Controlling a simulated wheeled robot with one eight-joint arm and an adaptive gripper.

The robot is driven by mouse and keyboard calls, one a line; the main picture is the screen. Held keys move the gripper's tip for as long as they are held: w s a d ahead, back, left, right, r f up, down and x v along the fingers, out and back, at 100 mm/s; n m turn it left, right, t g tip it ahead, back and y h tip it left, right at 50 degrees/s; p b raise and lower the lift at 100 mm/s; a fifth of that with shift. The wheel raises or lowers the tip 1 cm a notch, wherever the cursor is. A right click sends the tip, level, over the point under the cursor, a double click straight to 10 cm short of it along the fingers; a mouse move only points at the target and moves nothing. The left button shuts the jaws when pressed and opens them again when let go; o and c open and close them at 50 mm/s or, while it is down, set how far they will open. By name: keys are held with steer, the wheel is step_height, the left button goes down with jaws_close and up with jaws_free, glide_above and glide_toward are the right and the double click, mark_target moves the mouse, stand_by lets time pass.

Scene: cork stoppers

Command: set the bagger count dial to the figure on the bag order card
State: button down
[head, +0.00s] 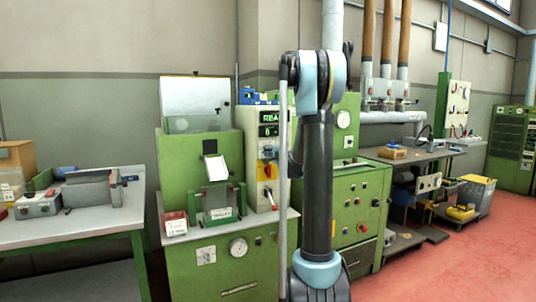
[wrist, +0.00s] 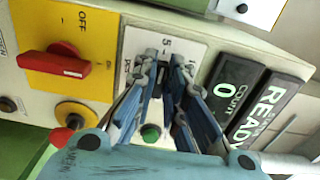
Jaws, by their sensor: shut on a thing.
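The count dial (wrist: 166,72) is a small dark knob on a white scale plate (wrist: 140,42). A figure 5 shows on the plate, and other marks are partly covered by the fingers. My gripper (wrist: 166,84) is shut on the knob, with a fingertip on each side. The knob's pointer direction cannot be told. The display beside it reads READY (wrist: 268,108) and COUNT 0 (wrist: 229,92). In the head view the panel (head: 268,152) is partly behind my arm, and my gripper is hidden there. A white card (head: 216,168) stands on the green machine; its figure is unreadable.
A red switch (wrist: 54,65) marked OFF sits on a yellow plate near the dial. A green button (wrist: 151,132) is close to the fingers. A red-and-white box (head: 174,224) is on the machine's ledge. A grey bench (head: 80,225) stands left; red floor is open right.

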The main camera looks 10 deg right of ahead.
stand_by(0.4)
steer(key=c, duration=1.6)
jaws_free()
steer(key=shift+w+f, duration=0.1)
steer(key=shift+w, duration=0.1)
steer(key=shift+c, duration=0.2)
steer(key=shift+s, duration=0.1)
steer(key=v, duration=1.1)
steer(key=shift+s, duration=0.35)
steer(key=s+a+f+n+g+y, duration=0.1)
steer(key=s+a+f+n+g, duration=0.4)
steer(key=s, duration=0.5)
steer(key=s+a+f+n+g, duration=0.3)
steer(key=s+a+f+n, duration=0.3)
steer(key=s, duration=0.5)
steer(key=s+d+f+n+g+h, duration=0.1)
steer(key=s+f, duration=0.3)
steer(key=s, duration=0.4)
steer(key=s+d+f+n+g+h, duration=0.1)
steer(key=s+d+f+g+h, duration=0.2)
steer(key=s, duration=0.5)
steer(key=s+d+f+n+g+h, duration=0.1)
steer(key=s+d+f+g+h, duration=0.1)
steer(key=s+f, duration=0.5)
steer(key=shift+s+d+f+n+g+h, duration=0.25)
steer(key=shift+s+d+g, duration=0.4)
steer(key=shift+d, duration=0.5)
